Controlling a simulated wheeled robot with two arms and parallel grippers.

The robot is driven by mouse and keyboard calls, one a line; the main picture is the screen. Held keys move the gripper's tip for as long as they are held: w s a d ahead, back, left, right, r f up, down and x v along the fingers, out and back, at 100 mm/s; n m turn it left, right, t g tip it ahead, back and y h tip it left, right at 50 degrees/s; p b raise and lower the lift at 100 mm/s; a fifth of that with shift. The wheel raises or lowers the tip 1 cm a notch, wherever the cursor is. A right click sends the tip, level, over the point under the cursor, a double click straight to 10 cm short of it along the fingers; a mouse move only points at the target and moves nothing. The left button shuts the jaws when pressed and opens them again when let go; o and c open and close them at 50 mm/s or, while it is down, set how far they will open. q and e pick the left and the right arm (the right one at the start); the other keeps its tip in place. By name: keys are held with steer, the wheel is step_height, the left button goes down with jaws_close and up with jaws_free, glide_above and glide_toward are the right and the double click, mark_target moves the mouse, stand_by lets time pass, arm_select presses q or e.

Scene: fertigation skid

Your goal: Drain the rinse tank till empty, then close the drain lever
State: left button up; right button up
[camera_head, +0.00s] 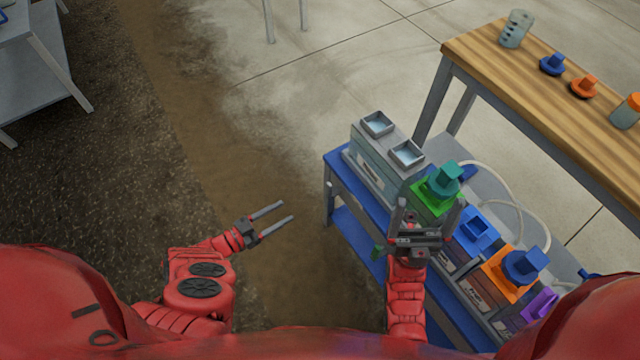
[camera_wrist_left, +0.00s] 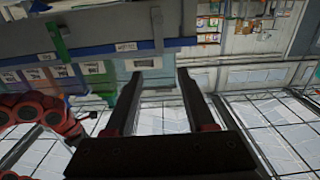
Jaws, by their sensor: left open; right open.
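A long grey tank (camera_head: 375,165) with two open square hatches stands at the far-left end of the blue skid bench. I cannot tell from its label whether it is the rinse tank, and its water level is not readable. A small green part (camera_head: 377,252), possibly a lever, shows low at the bench front beside my right wrist. My right gripper (camera_head: 426,214) is open in front of the green-topped tank (camera_head: 433,197); contact cannot be told. My left gripper (camera_head: 279,219) is open and empty over the floor, left of the bench; its fingers also show in the left wrist view (camera_wrist_left: 160,76).
Blue (camera_head: 473,230), orange (camera_head: 505,273) and purple (camera_head: 540,305) topped tanks continue along the bench. A pale hose (camera_head: 510,200) curves behind them. A wooden table (camera_head: 540,105) with caps and containers stands at upper right. Floor left of the bench is clear.

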mark_target(327, 187)
arm_select(q)
steer(key=b+x, duration=0.2)
steer(key=x, duration=1.5)
steer(key=shift+r, duration=0.1)
steer(key=shift+s, duration=0.1)
jaws_close()
steer(key=shift+a, duration=0.1)
stand_by(0.4)
